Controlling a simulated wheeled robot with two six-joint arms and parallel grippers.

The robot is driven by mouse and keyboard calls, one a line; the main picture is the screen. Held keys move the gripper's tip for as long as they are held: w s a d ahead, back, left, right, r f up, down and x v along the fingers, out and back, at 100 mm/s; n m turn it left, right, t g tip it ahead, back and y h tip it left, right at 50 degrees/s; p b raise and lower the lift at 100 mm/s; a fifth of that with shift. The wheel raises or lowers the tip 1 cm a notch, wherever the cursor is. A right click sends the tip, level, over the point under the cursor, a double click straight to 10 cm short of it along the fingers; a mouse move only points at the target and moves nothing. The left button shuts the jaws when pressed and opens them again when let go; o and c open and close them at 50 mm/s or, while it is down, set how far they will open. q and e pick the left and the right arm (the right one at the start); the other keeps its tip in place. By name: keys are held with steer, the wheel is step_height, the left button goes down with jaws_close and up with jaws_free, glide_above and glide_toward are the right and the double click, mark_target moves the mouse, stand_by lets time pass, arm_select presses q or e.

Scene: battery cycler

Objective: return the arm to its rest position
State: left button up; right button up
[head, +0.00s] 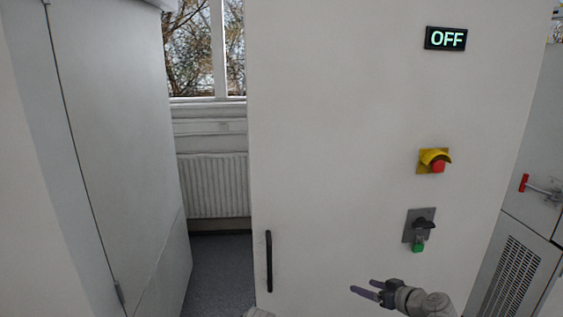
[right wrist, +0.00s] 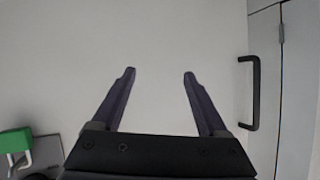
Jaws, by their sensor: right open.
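My right gripper (head: 363,291) is low in the head view, in front of the pale cabinet (head: 330,120) and below its rotary switch. In the right wrist view the two dark fingers (right wrist: 159,75) stand apart with nothing between them, and the plain cabinet face is beyond. My left gripper is in neither view.
The cabinet has an "OFF" display (head: 445,38), a red button with a yellow shroud (head: 434,160), a black rotary switch (head: 424,224) with a green padlock (head: 417,245), and a black handle (head: 269,261). A grey cabinet (head: 120,130) stands left. Between them is open floor (head: 222,270).

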steer(key=s+a+f+n+g, duration=0.1)
steer(key=s+a+f+g, duration=0.25)
steer(key=a, duration=0.35)
steer(key=s+a+f+g, duration=0.3)
steer(key=s+a+f, duration=0.1)
steer(key=a, duration=0.4)
steer(key=s+a+f+g+h, duration=0.2)
steer(key=s+h, duration=0.1)
steer(key=s, duration=0.3)
steer(key=s+a+f+m+g+h, duration=0.1)
steer(key=s+a+f+g+h, duration=0.1)
steer(key=s, duration=0.4)
steer(key=g+h, duration=0.1)
steer(key=h, duration=0.1)
steer(key=shift+a+f+h, duration=0.25)
steer(key=shift+a+h, duration=0.05)
